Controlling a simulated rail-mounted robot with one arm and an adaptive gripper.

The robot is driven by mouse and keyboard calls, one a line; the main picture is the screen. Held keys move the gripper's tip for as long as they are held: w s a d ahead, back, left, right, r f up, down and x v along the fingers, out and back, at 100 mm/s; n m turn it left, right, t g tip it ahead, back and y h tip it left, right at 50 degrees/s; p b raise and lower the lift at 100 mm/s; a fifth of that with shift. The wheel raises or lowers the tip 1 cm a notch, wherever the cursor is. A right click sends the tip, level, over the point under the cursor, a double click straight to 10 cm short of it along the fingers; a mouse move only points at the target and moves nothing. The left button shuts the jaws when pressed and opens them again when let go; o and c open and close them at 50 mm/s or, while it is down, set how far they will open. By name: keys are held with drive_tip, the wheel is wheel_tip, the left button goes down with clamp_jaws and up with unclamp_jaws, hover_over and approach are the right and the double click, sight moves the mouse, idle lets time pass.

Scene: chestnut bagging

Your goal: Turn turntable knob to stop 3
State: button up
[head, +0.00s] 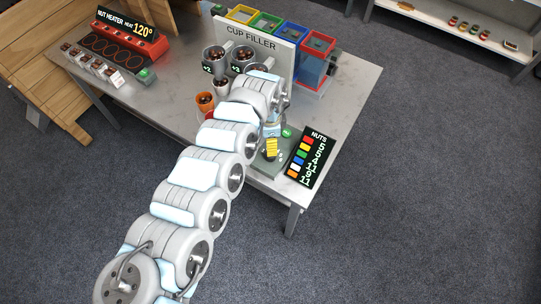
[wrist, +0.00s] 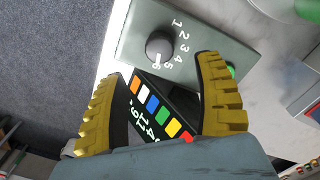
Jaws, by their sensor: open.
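The turntable knob (wrist: 159,45) is a dark round dial on a grey-green panel (wrist: 135,28) in the wrist view. In the head view my gripper (head: 272,147) is over the panel (head: 268,167) at the table's front edge, and the knob is hidden.
A NUTS board (head: 311,155) with coloured squares lies right of the panel; it also shows between my fingers (wrist: 155,105). A green button (head: 287,132) is on the panel. The CUP FILLER (head: 250,42), nut cups (head: 205,103) and NUT HEATER (head: 115,42) stand farther back.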

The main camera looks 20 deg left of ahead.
wheel_tip(320, 180, down, 9)
drive_tip(key=shift+d+r+b, duration=0.1)
drive_tip(key=shift+d+b, duration=0.05)
drive_tip(key=shift+b, duration=0.35)
drive_tip(key=c, duration=1.2)
